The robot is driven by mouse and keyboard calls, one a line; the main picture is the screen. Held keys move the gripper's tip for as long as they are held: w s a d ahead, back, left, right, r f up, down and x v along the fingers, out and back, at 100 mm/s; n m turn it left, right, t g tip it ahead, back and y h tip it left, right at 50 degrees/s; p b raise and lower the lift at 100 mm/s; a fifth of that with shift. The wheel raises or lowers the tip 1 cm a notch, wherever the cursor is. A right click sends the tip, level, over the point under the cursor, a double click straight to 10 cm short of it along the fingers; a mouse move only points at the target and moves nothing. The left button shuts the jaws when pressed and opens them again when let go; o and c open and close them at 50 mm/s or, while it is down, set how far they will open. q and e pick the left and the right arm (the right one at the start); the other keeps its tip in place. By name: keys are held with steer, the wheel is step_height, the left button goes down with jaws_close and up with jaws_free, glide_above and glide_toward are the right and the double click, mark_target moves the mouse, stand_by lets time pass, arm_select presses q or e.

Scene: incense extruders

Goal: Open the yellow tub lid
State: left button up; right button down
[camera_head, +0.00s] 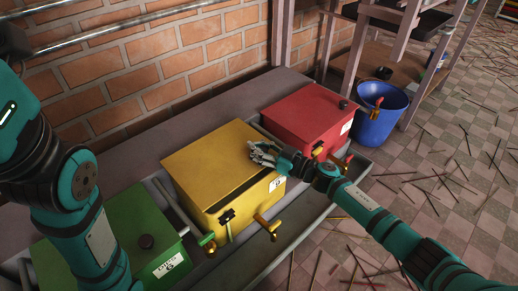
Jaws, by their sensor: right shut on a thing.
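The yellow tub (206,199) stands in the middle of a grey trough, between a green and a red tub. Its flat yellow lid (205,160) covers the top. A dark band runs along the lid's front edge; I cannot tell whether it is a gap or a shadow. My right gripper (262,153) is at the lid's right front part, with its fingers shut at the place where the lid's knob would be. The fingers hide the knob. My left arm stands at the left, and its gripper is out of view.
The green tub (120,215) with a dark knob is at the lower left. The red tub (303,117) is at the right behind my right wrist. A brick wall (150,65) rises behind. A blue bucket (378,122) stands on the tiled floor, which is strewn with sticks.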

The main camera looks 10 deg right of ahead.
steer(key=c, duration=1.3)
jaws_free()
steer(key=shift+w+d, duration=0.25)
steer(key=shift+d, duration=0.25)
steer(key=o, duration=0.4)
steer(key=shift+s+a, duration=0.1)
steer(key=shift+a, duration=0.05)
steer(key=shift+c, duration=0.2)
steer(key=v, duration=0.7)
steer(key=shift+s, duration=0.2)
